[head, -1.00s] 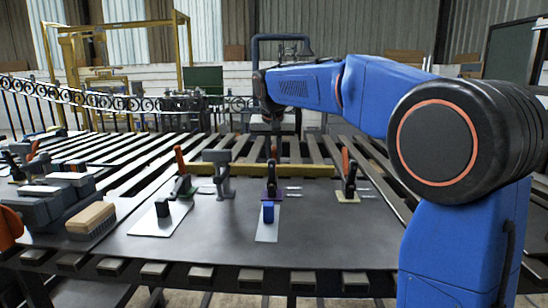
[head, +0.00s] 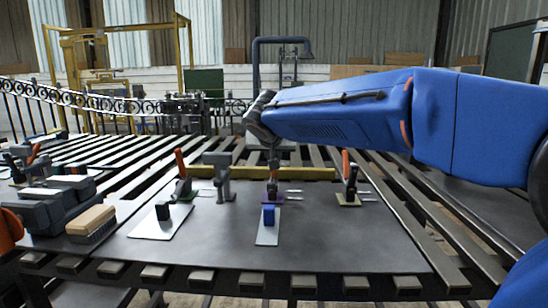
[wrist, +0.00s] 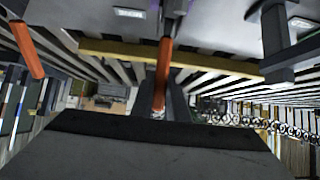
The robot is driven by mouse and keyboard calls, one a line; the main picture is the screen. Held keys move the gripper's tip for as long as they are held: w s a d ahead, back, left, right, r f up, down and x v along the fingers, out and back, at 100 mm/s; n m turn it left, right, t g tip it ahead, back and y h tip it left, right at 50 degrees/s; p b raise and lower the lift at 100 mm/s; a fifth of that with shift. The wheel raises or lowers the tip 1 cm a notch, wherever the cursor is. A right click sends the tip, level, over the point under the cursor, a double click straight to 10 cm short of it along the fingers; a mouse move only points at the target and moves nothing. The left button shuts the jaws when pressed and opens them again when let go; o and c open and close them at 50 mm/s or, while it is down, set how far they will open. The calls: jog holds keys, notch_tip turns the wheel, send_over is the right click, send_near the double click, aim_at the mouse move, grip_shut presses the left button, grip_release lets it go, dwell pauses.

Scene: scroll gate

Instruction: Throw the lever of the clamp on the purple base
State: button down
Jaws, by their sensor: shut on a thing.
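The clamp on the purple base (head: 273,198) stands at the middle of the dark table in the head view, behind a blue block (head: 269,216) on a light plate. Its orange lever (wrist: 163,70) points toward my gripper in the wrist view. My gripper (wrist: 160,108) is shut on that lever, with a finger on either side. In the head view my gripper (head: 272,152) is directly above the clamp and hides most of the lever, which looks roughly upright. The purple base is only a sliver at the top of the wrist view.
A red-levered clamp on a green base (head: 182,192) stands left, and another on an olive base (head: 349,199) right. A grey post (head: 222,180) stands close left of the purple clamp. A yellow bar (head: 310,172) runs behind. A brush (head: 91,222) lies at left.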

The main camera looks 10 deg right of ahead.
jog(key=shift+s+a+r+t+h, duration=0.15)
jog(key=shift+s+t+h, duration=0.15)
jog(key=shift+s+t, duration=0.3)
dwell(0.3)
jog(key=c, duration=1.7)
grip_release()
jog(key=v, duration=1.7)
jog(key=shift+s, duration=0.3)
